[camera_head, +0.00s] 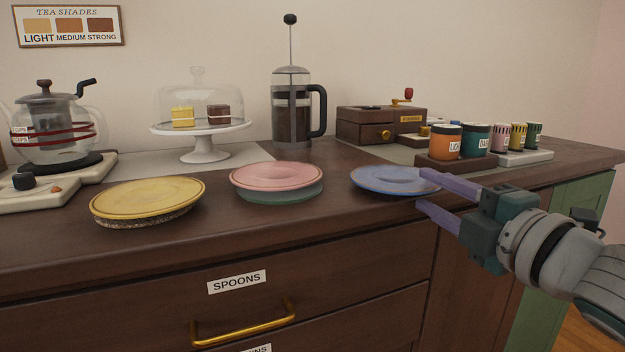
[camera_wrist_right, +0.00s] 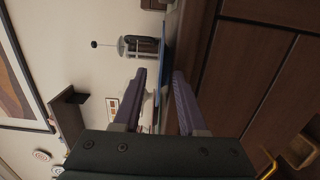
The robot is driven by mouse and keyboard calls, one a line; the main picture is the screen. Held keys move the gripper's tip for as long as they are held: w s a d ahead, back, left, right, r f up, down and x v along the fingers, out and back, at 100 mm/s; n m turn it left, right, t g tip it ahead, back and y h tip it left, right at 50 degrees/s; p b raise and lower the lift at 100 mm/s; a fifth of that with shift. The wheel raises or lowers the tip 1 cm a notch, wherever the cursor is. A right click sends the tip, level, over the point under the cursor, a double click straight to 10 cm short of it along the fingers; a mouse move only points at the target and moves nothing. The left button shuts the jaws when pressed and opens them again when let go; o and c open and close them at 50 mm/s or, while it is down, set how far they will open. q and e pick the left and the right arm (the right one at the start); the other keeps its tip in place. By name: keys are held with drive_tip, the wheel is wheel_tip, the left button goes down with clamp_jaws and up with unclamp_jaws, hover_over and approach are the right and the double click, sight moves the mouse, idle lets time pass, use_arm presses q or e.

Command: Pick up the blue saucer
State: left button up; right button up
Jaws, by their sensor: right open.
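The blue saucer (camera_head: 394,180) lies on the brown counter, right of the pink saucer (camera_head: 276,176). My right gripper (camera_head: 419,189) is open at the saucer's right edge, its two purple fingers one above and one below the rim's level. I cannot tell whether they touch it. In the right wrist view the gripper (camera_wrist_right: 157,73) is open, and a thin blue strip of the saucer (camera_wrist_right: 166,60) shows edge-on between the fingertips. My left gripper is not in view.
A yellow saucer (camera_head: 148,199) lies at left on a cork-like base. Behind stand a French press (camera_head: 292,110), a cake stand (camera_head: 204,145), a teapot (camera_head: 55,125) and a wooden grinder box (camera_head: 370,127). Several small cups, including an orange one (camera_head: 446,142), stand behind my right gripper. Drawers (camera_head: 330,270) front the counter.

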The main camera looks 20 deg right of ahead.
drive_tip(key=shift+c, duration=0.3)
clamp_jaws()
idle(1.1)
